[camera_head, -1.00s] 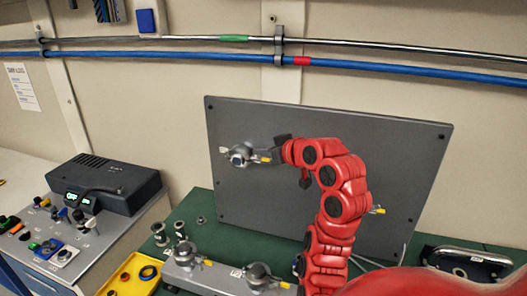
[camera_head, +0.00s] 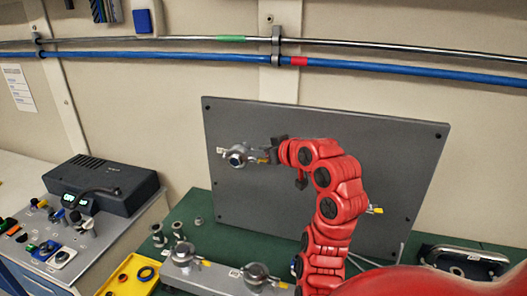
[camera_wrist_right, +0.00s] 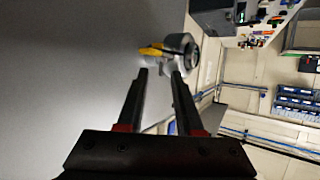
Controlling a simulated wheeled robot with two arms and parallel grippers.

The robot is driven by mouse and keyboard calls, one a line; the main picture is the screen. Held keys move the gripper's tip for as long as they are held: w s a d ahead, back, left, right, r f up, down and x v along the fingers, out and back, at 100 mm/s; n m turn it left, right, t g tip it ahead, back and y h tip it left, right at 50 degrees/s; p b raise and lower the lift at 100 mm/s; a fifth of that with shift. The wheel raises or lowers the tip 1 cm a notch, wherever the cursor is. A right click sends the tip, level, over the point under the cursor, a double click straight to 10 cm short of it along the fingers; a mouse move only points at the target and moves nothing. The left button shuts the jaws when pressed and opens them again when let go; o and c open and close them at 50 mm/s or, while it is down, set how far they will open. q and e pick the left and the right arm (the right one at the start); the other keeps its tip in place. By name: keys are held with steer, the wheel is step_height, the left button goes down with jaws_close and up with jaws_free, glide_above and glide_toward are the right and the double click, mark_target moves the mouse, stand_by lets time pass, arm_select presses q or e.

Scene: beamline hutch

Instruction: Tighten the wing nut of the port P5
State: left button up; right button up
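A grey metal port (camera_head: 236,156) with a yellow-tipped part (camera_head: 263,158) sits on the upright grey panel (camera_head: 400,150), at its upper left. I cannot read a label there, so I cannot tell if it is P5. My right gripper (camera_head: 277,151) is just right of this port. In the right wrist view, my right gripper (camera_wrist_right: 160,76) is open, its two dark fingers apart with nothing between them. The port (camera_wrist_right: 182,48) and its yellow part (camera_wrist_right: 152,51) show just beyond the fingertips. My left gripper is not in view.
Another yellow-tipped part (camera_head: 376,210) shows on the panel behind my right arm. Two similar ports (camera_head: 183,250) (camera_head: 257,275) stand on a grey block on the green bench (camera_head: 205,222). A yellow tray (camera_head: 126,275), a control console (camera_head: 50,235) and a black instrument box (camera_head: 105,185) are at left.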

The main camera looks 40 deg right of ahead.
steer(key=b+v, duration=0.1)
steer(key=v, duration=1.6)
steer(key=shift+s, duration=0.25)
steer(key=shift+f, duration=0.1)
